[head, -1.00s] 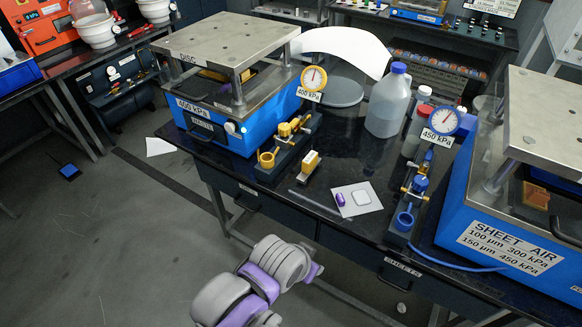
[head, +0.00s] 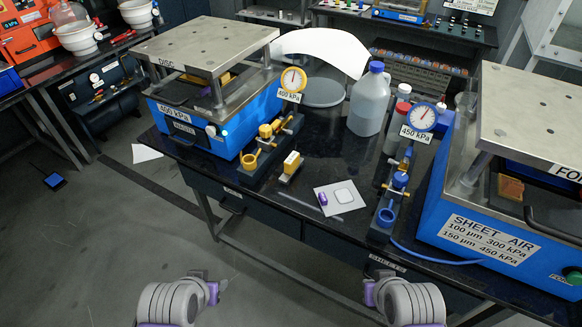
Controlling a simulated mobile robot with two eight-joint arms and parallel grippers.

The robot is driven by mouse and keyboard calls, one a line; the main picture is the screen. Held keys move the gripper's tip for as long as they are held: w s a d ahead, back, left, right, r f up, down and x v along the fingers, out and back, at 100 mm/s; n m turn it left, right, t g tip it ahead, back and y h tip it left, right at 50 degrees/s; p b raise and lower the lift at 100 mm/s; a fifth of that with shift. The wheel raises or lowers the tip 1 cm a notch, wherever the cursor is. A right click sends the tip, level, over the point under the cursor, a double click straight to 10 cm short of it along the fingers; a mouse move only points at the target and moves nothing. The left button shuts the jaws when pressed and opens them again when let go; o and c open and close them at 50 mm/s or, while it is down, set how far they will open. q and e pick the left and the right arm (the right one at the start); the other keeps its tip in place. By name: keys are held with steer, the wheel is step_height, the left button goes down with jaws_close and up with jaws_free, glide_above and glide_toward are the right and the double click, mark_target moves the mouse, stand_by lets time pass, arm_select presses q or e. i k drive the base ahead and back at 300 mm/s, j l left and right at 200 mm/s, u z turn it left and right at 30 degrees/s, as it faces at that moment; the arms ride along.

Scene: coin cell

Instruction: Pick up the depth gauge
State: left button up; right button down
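No object is plainly marked as the depth gauge, and I cannot tell for certain which one it is. A small yellow-and-white block on a dark foot (head: 291,166) stands on the black bench (head: 310,150). A small purple piece (head: 323,199) and a whitish rounded square (head: 344,196) lie on a pale sheet (head: 336,208) near the front edge. My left gripper (head: 219,287) and my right gripper (head: 371,291) are low in the head view, in front of the bench and apart from everything on it. Their fingers are too small and turned away to read.
The blue 400 kPa press (head: 217,137) stands left and the blue sheet press (head: 480,240) right. Round gauges stand beside them, the yellow-rimmed one (head: 293,80) and the blue-rimmed one (head: 424,117). A jug (head: 368,103) stands behind. The floor before the bench is clear.

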mark_target(293, 162)
steer(key=i+j+u, duration=0.1)
steer(key=i, duration=0.35)
steer(key=i+j+u, duration=0.1)
steer(key=i, duration=0.3)
